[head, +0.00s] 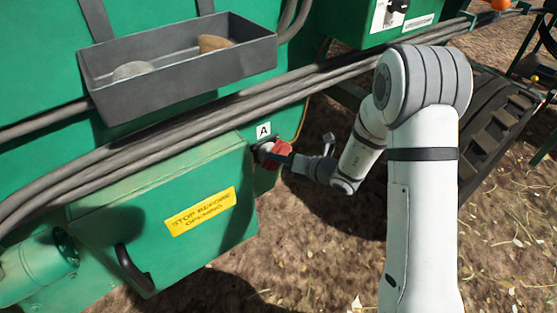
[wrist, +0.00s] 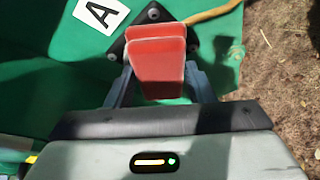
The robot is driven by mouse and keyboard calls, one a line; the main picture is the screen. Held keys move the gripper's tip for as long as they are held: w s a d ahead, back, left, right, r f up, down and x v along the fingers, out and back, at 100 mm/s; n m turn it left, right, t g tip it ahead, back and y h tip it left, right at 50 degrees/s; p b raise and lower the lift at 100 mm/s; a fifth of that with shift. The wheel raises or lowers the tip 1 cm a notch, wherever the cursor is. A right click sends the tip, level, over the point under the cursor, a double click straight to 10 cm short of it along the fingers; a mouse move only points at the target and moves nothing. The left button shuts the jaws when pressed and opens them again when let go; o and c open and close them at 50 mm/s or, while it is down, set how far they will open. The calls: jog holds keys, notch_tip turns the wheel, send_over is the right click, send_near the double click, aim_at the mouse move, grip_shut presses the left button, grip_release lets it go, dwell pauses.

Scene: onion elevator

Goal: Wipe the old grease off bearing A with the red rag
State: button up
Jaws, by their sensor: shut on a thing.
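The red rag (head: 274,149) is held at the end of my arm, just below the label A (head: 264,130) on the green machine. In the wrist view the red rag (wrist: 156,62) looks like a folded block between the two fingers of my gripper (wrist: 160,82), which is shut on it. Behind the rag is bearing A (wrist: 118,50), a dark flange plate with bolts. The rag covers the middle of the bearing, so any grease there is hidden. I cannot tell whether the rag touches the bearing.
A grey tray (head: 180,67) with two stone-like items hangs above. Thick grey pipes (head: 160,132) run across the machine. A green box with a yellow sign (head: 200,212) and a black handle (head: 133,268) juts out at the lower left. Bare ground (head: 310,250) lies to the right.

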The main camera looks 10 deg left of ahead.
aim_at(270, 165)
jog(key=shift+s+a+b, duration=0.7)
jog(key=shift+s+a, duration=0.9)
jog(key=shift+s, duration=0.2)
jog(key=s+d, duration=0.4)
jog(key=shift+d, duration=0.35)
jog(key=shift+d, duration=0.1)
jog(key=shift+s+d, duration=0.9)
jog(key=shift+d, duration=0.15)
